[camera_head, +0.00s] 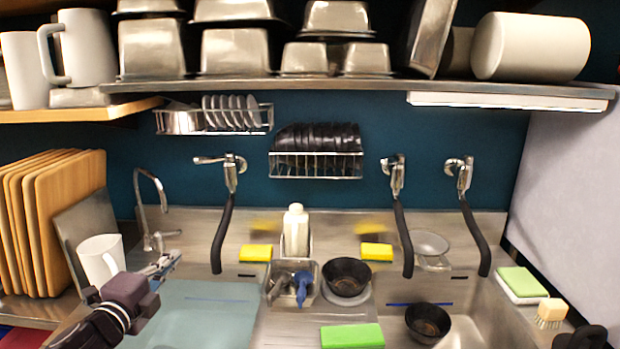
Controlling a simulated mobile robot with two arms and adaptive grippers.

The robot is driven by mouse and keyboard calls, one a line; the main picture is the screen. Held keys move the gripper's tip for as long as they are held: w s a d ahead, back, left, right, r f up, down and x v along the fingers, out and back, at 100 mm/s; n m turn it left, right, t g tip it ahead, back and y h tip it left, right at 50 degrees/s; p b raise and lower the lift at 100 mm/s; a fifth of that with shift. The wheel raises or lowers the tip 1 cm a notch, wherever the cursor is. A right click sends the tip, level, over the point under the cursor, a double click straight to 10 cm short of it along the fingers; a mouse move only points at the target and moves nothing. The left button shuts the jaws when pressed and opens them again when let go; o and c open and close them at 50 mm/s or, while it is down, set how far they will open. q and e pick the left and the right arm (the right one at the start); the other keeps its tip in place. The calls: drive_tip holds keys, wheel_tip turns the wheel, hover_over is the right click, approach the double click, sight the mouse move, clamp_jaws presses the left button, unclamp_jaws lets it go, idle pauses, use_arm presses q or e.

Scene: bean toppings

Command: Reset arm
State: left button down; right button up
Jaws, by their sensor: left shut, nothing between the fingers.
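My left gripper (168,263) reaches in from the lower left with its dark wrist and thin metal fingers. It is shut and empty. It is close to a white mug (101,258) at the left and in front of the steel tap (150,205); I cannot tell whether it touches either. My right gripper's fingers do not show.
Wooden boards (70,222) stand at the left. A pale blue-green board (205,318) lies below the gripper. Black bowls (346,277), a white bottle (295,230), sponges (352,336) and a brush (551,311) are around the sink. Black hoses (222,238) hang down. A steel shelf (380,87) crosses above.

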use_arm(q)
drive_tip(key=s+d+f+n+g+y, duration=0.1)
drive_tip(key=s+d+f+n+g, duration=0.3)
drive_tip(key=s+f, duration=0.6)
drive_tip(key=s+d+f+n+g+y, duration=0.1)
drive_tip(key=s+d+f+n+g, duration=0.15)
drive_tip(key=s+f+n, duration=0.7)
drive_tip(key=s+d+f+n+g, duration=0.1)
drive_tip(key=s+f+n+g, duration=0.1)
drive_tip(key=s+f, duration=0.35)
drive_tip(key=s+d+f+n+g, duration=0.1)
drive_tip(key=s+f+g, duration=0.15)
drive_tip(key=s, duration=0.65)
drive_tip(key=s+d+f+n+g, duration=0.1)
drive_tip(key=s+f+n+g, duration=0.2)
drive_tip(key=s, duration=0.4)
wheel_tip(320, 180, down, 26)
drive_tip(key=s+m+g, duration=0.1)
drive_tip(key=m, duration=0.1)
drive_tip(key=s+a+f+g, duration=0.1)
drive_tip(key=s+a+f, duration=0.1)
drive_tip(key=s+f, duration=1.4)
drive_tip(key=shift+s+a+f, duration=0.4)
drive_tip(key=shift+s, duration=0.55)
